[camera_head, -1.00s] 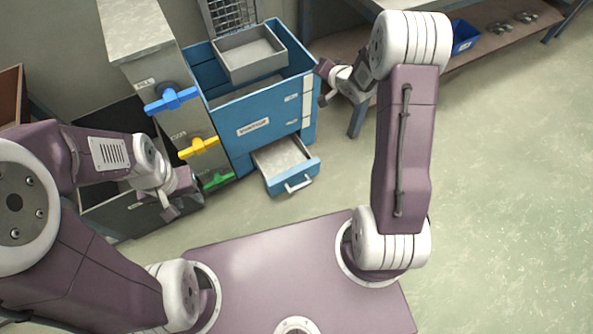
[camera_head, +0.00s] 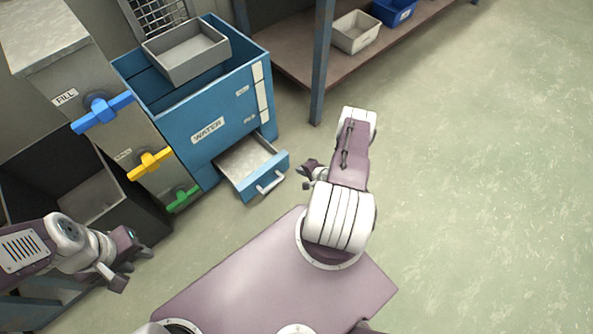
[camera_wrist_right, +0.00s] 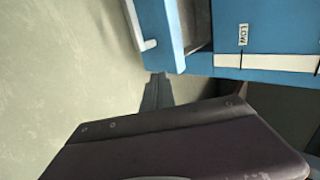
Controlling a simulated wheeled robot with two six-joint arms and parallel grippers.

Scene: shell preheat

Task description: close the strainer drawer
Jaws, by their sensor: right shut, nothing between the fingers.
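The strainer drawer (camera_head: 251,170) sticks out from the bottom of the blue water tank (camera_head: 205,125). It has a blue front with a pale bar handle (camera_head: 270,183). My right gripper (camera_head: 306,170) is low, just to the right of the drawer front, and looks apart from it. In the right wrist view, the shut, empty fingers (camera_wrist_right: 156,92) point toward the drawer front (camera_wrist_right: 164,32), with its handle (camera_wrist_right: 149,44) beside them. Whether they touch it cannot be told. My left gripper (camera_head: 122,268) is at the lower left, away from the drawer; its finger opening is unclear.
A grey column with blue (camera_head: 102,112), yellow (camera_head: 150,162) and green (camera_head: 182,197) valve handles stands left of the tank. A grey tray (camera_head: 187,53) sits on top of the tank. A shelf post (camera_head: 321,65) stands to the right. The floor at right is clear.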

